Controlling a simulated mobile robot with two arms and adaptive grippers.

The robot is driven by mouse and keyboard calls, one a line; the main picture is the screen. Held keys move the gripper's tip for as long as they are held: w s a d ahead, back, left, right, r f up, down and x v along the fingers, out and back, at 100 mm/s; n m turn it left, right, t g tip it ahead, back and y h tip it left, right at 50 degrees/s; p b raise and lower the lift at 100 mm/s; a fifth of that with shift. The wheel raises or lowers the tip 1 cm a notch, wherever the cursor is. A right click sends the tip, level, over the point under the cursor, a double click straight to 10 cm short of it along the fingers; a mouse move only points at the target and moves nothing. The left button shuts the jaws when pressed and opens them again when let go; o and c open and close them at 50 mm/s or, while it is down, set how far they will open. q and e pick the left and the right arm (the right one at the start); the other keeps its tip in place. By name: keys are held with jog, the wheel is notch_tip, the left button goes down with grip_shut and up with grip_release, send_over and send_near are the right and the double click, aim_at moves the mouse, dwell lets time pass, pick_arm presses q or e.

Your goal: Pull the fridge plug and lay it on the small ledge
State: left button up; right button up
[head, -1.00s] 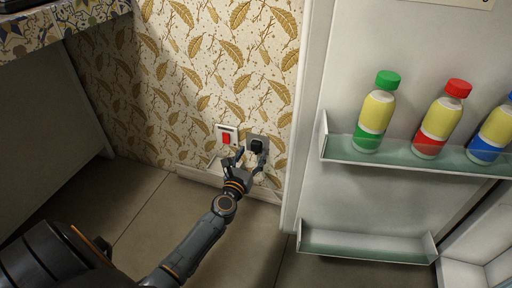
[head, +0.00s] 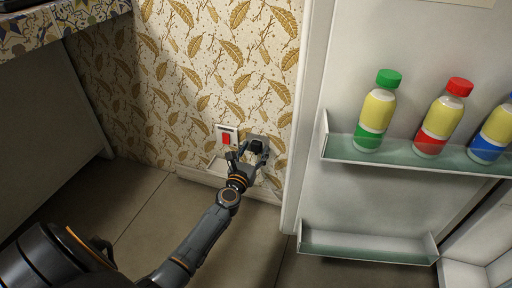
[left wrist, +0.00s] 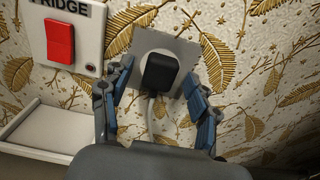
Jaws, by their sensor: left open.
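The black fridge plug (left wrist: 159,73) sits in a grey wall socket plate (left wrist: 183,48), with a pale cord hanging below it. In the head view the plug (head: 256,146) is small and partly framed by my gripper. My left gripper (left wrist: 160,95) is open, its blue-padded fingers on either side of the plug and apart from it. The gripper also shows in the head view (head: 250,158). The small white ledge (left wrist: 42,130) is on the wall at the lower left of the socket, and it shows in the head view (head: 215,164), partly hidden by the gripper. My right gripper is not in view.
A red switch (left wrist: 60,41) on a white plate labelled FRIDGE is left of the socket. The open fridge door, with bottles on its shelf (head: 340,152), stands close on the right. A tiled counter (head: 60,28) is at upper left.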

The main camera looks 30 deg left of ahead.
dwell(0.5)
pick_arm(q)
grip_shut()
jog(key=shift+s, duration=0.1)
jog(key=shift+v, duration=2.9)
